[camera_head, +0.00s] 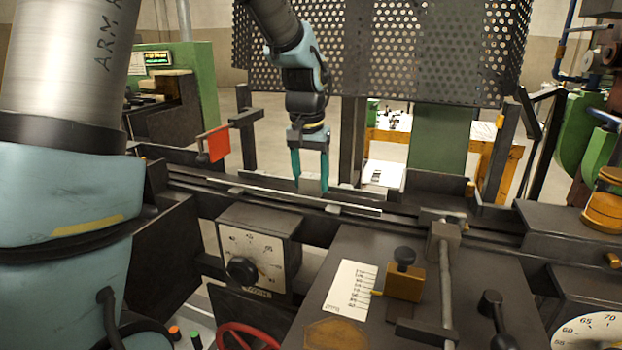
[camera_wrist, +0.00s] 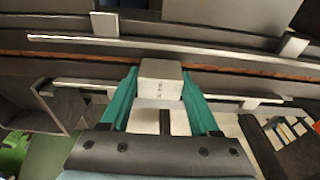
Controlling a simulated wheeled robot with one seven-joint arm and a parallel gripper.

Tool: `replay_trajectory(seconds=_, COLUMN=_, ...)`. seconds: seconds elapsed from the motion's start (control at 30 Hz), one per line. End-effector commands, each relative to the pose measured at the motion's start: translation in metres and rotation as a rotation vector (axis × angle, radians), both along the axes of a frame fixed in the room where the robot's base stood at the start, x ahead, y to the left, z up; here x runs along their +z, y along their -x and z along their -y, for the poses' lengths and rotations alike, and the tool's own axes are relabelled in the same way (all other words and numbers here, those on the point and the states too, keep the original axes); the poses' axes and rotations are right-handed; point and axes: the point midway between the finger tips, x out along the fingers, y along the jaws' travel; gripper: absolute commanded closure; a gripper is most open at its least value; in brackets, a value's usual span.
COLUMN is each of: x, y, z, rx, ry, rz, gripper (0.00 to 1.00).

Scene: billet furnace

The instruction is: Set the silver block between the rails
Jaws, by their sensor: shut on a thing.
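The silver block (camera_wrist: 160,79) is a small pale box with faint dark marks on its face. In the wrist view it sits between the two teal fingers of my gripper (camera_wrist: 161,100), which is shut on it. In the head view my gripper (camera_head: 310,172) points down over the rail bed, and the block (camera_head: 310,185) shows as a grey patch between the fingertips. The light metal rails show in the wrist view: a long one (camera_wrist: 190,50) beyond the block and a shorter one (camera_wrist: 97,86) on the near side. I cannot tell whether the block touches the bed.
A red flag (camera_head: 217,143) stands left of my gripper. A perforated guard (camera_head: 385,50) rises behind it. In front are a dial box (camera_head: 258,245), a scale plate (camera_head: 350,289), a brass block (camera_head: 404,283) and a grey clamp bar (camera_head: 445,265).

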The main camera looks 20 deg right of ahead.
Motion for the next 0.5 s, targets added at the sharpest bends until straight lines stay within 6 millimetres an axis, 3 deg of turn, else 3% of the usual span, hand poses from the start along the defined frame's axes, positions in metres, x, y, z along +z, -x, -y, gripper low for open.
replay_trajectory(seconds=0.5, x=-0.0075, y=0.0, z=0.0, rx=0.0, ry=0.0, rz=0.0, gripper=1.0)
